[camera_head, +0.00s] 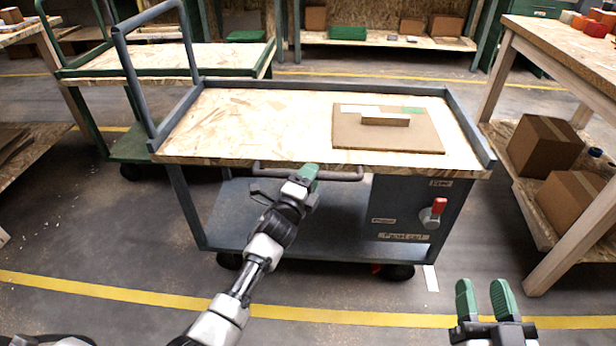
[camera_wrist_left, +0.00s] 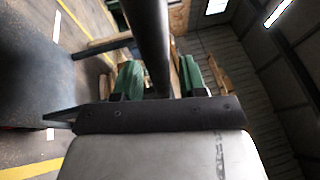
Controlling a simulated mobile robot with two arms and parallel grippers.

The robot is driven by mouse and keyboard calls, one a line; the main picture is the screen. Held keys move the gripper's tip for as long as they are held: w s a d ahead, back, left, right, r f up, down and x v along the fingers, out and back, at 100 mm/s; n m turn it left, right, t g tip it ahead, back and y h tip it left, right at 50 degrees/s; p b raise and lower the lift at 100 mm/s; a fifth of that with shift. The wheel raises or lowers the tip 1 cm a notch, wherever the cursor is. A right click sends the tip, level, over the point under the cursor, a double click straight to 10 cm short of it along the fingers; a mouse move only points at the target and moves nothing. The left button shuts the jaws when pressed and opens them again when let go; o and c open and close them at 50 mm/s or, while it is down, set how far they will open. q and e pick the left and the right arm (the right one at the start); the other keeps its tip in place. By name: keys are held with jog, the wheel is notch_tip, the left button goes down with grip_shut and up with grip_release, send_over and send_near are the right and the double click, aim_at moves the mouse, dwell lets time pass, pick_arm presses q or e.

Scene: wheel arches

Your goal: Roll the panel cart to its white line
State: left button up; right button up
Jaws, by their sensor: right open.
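The panel cart has a grey frame, an OSB top (camera_head: 250,120) and a front handle bar (camera_head: 340,177). A brown panel (camera_head: 370,138) with a small block lies on its top, at the right. A red-handled lever (camera_head: 437,208) is on its front plate. A short white line (camera_head: 431,278) is on the floor, just right of the cart's front right wheel (camera_head: 398,272). My left gripper (camera_head: 308,172) is at the handle bar; in the left wrist view the bar (camera_wrist_left: 150,40) runs between its green fingers (camera_wrist_left: 158,80). My right gripper (camera_head: 484,300) is open, empty and apart from the cart.
A green-framed cart (camera_head: 140,60) stands close behind at the left. A wooden workbench (camera_head: 545,45) with cardboard boxes (camera_head: 543,145) on its lower shelf stands close at the right. A yellow floor line (camera_head: 350,317) crosses the clear floor in front.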

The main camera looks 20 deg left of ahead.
pick_arm(q)
jog(key=shift+a, duration=0.1)
jog(key=shift+s, duration=0.15)
jog(key=p+v, duration=0.2)
jog(key=v, duration=0.8)
jog(key=shift+s+f, duration=0.2)
jog(key=shift+s, duration=0.05)
pick_arm(e)
notch_tip(320, 180, down, 7)
jog(key=s+d+g+h, duration=0.1)
jog(key=g+h, duration=0.1)
jog(key=g, duration=0.4)
jog(key=shift+s+d+r, duration=0.15)
jog(key=shift+d+r, duration=0.05)
jog(key=shift+d, duration=0.05)
